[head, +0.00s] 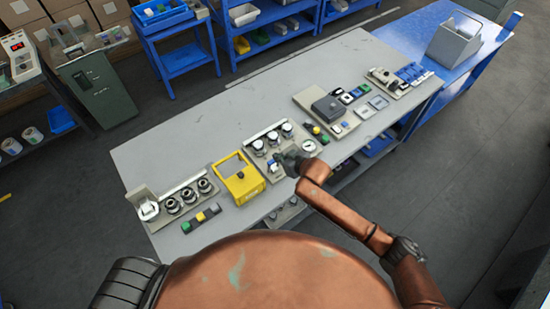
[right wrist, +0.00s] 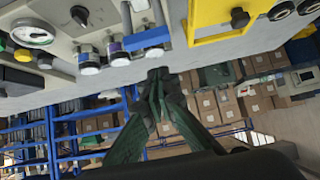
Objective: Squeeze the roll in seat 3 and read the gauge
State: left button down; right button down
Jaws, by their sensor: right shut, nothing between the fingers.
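A grey station in the middle of the bench holds three white-topped rolls (head: 273,139) in a row of seats. In the right wrist view the rolls (right wrist: 118,54) stand along the panel's edge. Seat numbers are not legible, so I cannot tell which is seat 3. A round white gauge (head: 308,146) sits at the station's right; its dial (right wrist: 33,33) shows in the right wrist view, but I cannot read it. My right gripper (head: 284,160) is in front of the rolls. Its fingertips (right wrist: 158,74) are shut, empty and apart from the rolls. My left gripper is not in view.
A yellow frame (head: 238,182) stands left of the station. Another station with black rolls (head: 188,196) is at the bench's left end. A dark box (head: 333,108) and small parts lie to the right. The back of the bench (head: 215,122) is clear.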

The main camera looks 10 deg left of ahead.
jog(key=v, duration=0.4)
jog(key=shift+r, duration=0.6)
jog(key=shift+w+a, duration=0.1)
